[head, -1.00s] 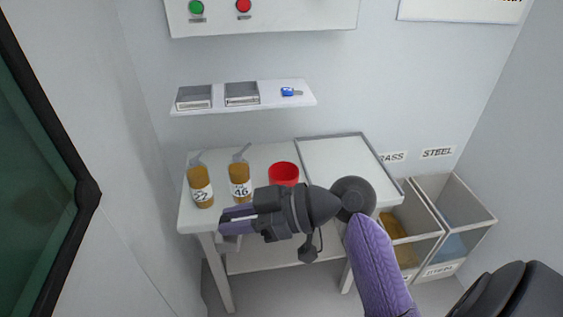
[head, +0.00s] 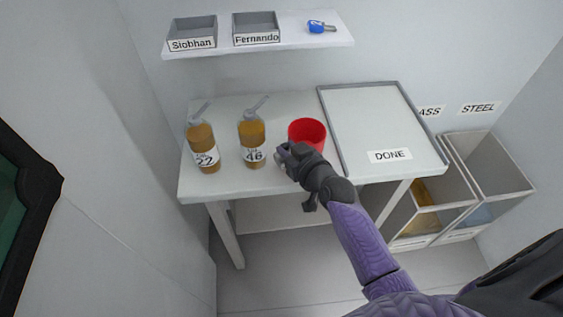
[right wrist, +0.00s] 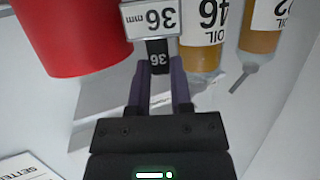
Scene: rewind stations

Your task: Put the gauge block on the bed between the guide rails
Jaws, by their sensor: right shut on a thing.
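My right gripper (head: 286,158) is at the front edge of the white table, just in front of the red cup (head: 307,131). In the right wrist view its two purple fingers (right wrist: 160,85) are shut on the dark, narrow part of the gauge block (right wrist: 158,57), marked 36. The block's wider grey part, with a white "36 mm" label (right wrist: 151,18), shows beyond the fingertips. In the head view the gripper mostly hides the block. The bed and guide rails are not in view. My left gripper is not in view.
Two amber oil bottles, 22 (head: 206,149) and 46 (head: 251,142), stand left of the cup. An empty grey-rimmed DONE tray (head: 375,110) lies to the right. Bins (head: 485,172) stand on the floor at right. A shelf (head: 295,40) holds two trays and a blue-tagged key.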

